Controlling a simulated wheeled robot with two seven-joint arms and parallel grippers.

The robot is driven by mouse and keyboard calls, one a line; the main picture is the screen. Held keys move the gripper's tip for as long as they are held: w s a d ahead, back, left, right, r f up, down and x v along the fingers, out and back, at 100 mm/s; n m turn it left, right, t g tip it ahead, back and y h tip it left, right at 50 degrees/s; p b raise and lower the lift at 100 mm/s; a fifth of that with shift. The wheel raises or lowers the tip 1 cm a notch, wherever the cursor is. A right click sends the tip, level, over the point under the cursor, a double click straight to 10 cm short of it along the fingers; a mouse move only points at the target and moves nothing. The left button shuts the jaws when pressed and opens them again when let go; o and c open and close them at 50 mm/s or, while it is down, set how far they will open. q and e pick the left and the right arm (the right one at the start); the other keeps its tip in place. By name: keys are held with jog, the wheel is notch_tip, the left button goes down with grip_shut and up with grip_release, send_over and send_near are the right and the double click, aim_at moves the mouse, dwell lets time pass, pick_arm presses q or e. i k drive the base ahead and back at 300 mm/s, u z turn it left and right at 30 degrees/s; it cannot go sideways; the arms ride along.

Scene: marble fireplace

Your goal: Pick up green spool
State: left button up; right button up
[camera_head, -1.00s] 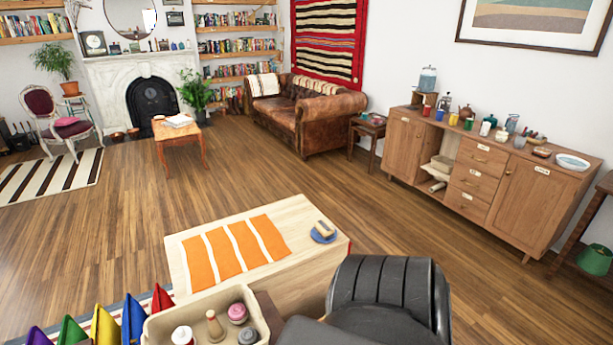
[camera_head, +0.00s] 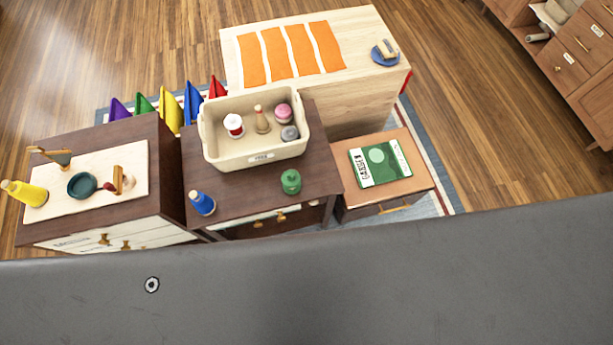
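The green spool (camera_head: 291,181) stands upright on the dark wooden table (camera_head: 240,195), near its front right, in front of a cream bin (camera_head: 255,148). A blue spool (camera_head: 202,203) stands on the same table to its left, near the front edge. Nothing touches the green spool. Neither of my grippers shows in the head view, so their state and distance from the spool cannot be seen.
The bin holds several spools and small items. A lower stand (camera_head: 415,180) at right carries a green book (camera_head: 380,163). A light wood table (camera_head: 365,75) stands behind.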

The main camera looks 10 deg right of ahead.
aim_at(291, 179)
jog(key=u, duration=1.45)
jog(key=k, duration=1.2)
jog(key=z, duration=1.9)
jog(key=i, duration=0.5)
jog(key=u, duration=0.1)
